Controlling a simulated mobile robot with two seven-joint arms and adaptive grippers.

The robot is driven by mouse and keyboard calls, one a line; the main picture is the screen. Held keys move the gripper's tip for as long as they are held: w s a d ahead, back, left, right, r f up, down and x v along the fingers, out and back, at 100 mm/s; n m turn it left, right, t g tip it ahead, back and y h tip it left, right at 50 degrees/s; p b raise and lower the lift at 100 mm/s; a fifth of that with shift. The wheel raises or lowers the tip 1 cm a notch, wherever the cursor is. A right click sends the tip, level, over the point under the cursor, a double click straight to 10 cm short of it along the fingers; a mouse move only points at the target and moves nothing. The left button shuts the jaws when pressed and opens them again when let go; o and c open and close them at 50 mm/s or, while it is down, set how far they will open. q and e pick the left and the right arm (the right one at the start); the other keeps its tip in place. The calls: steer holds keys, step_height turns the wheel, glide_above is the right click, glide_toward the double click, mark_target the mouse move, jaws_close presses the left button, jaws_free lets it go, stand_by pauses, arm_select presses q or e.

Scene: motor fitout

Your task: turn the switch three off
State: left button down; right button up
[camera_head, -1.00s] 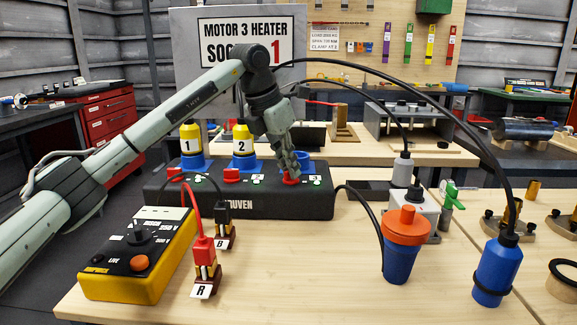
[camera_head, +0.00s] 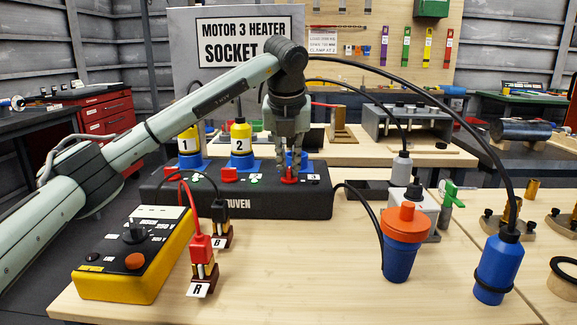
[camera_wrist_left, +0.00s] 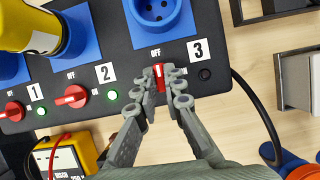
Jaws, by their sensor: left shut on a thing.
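The third red switch (camera_wrist_left: 160,78) is on the black socket box (camera_head: 245,203), beside the label 3 (camera_wrist_left: 198,50). Its handle stands upright in the left wrist view, its white mark toward the OFF lettering. The small lamp (camera_wrist_left: 204,74) beside it is dark. My left gripper (camera_head: 290,172) points down at the box, its fingers (camera_wrist_left: 161,86) shut on the third switch's handle from both sides. Switches 1 (camera_wrist_left: 14,111) and 2 (camera_wrist_left: 72,96) have their handles lying across, with green lamps lit. My right gripper is not in view.
A blue empty socket (camera_wrist_left: 156,10) is behind switch three. Yellow plugs 1 (camera_head: 189,139) and 2 (camera_head: 240,137) fill the other sockets. Front middle table is clear.

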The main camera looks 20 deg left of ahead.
arm_select(q)
steer(key=shift+n, duration=0.3)
steer(key=c, duration=1.6)
jaws_free()
steer(key=v, duration=1.2)
steer(key=shift+d, duration=0.1)
